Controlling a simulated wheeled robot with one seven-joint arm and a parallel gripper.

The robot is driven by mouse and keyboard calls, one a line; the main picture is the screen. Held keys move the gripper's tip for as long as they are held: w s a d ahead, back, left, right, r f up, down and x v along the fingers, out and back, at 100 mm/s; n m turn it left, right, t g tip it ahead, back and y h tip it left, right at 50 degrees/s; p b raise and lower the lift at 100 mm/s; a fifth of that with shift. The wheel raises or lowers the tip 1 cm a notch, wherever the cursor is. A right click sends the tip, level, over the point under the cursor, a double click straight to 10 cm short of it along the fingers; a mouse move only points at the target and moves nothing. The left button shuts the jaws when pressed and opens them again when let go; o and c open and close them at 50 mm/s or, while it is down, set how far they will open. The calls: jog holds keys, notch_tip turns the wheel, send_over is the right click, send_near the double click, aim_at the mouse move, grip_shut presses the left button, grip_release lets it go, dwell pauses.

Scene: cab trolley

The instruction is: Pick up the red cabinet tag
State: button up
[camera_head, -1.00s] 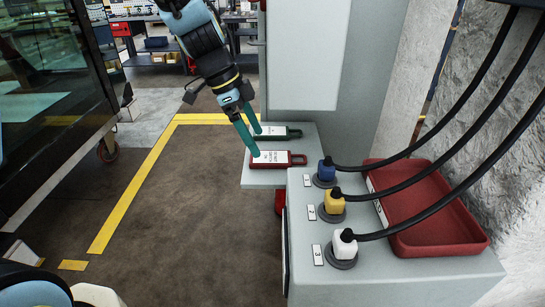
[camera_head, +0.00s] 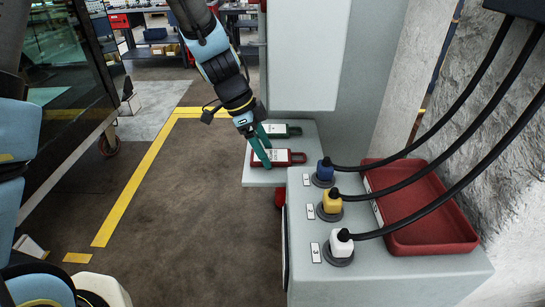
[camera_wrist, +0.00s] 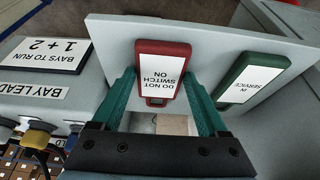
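The red cabinet tag (camera_head: 292,157) lies on a small grey shelf (camera_head: 262,178) beside the plug cabinet. The fingers partly cover the tag in the head view.
A green tag (camera_head: 284,130) labelled "IN SERVICE" lies behind the red one, close to a finger. The cabinet top (camera_head: 400,275) bears blue (camera_head: 325,169), yellow (camera_head: 332,201) and white (camera_head: 341,243) plugs with black cables, and a red tray (camera_head: 445,240).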

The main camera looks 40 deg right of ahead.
jog(key=c, duration=0.9)
jog(key=shift+o, duration=0.2)
